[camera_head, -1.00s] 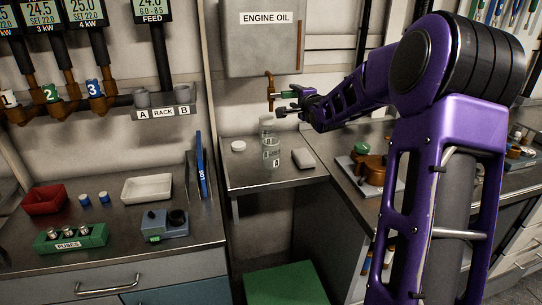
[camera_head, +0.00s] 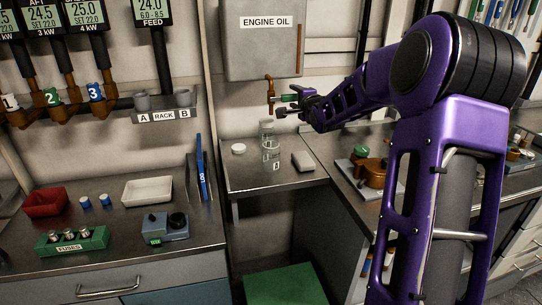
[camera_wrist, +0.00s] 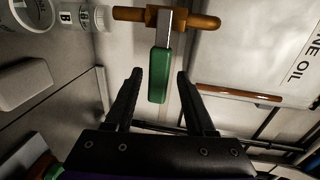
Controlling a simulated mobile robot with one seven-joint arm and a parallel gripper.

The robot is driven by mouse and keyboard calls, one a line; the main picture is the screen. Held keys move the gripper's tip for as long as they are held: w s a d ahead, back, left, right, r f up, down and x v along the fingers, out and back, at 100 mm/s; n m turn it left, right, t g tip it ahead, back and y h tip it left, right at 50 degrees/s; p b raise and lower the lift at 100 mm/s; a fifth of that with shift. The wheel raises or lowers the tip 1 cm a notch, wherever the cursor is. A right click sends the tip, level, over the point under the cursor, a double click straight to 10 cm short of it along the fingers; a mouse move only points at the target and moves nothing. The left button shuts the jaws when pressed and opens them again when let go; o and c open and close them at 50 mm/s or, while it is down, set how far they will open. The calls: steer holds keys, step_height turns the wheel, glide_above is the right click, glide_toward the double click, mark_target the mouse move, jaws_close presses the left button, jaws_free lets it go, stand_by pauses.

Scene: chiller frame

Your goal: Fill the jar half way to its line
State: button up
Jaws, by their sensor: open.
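A clear glass jar (camera_head: 270,147) stands upright on the small metal bench, below the brass tap (camera_head: 270,88) of the engine oil tank. The jar is partly in the wrist view (camera_wrist: 84,17), at the top left. Its line and any oil level are too small to make out. The tap's green lever (camera_wrist: 160,76) points in between my gripper's two fingers. My gripper (camera_wrist: 160,73) is open, with a visible gap on each side of the lever. In the head view my gripper (camera_head: 285,105) is at the tap, right of the jar's top.
The grey engine oil tank (camera_head: 262,50) hangs on the wall above. A brown-and-green device (camera_head: 370,168) stands on the right bench, under my arm.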

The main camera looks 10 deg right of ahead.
steer(key=shift+r+p, duration=1.6)
steer(key=shift+r, duration=0.3)
steer(key=shift+f+b, duration=1.8)
steer(key=shift+f, duration=0.85)
steer(key=shift+r, duration=0.25)
steer(key=shift+r+p, duration=0.15)
steer(key=shift+p, duration=0.15)
stand_by(0.4)
steer(key=shift+r+p, duration=1.65)
steer(key=shift+r, duration=0.65)
steer(key=shift+f, duration=0.15)
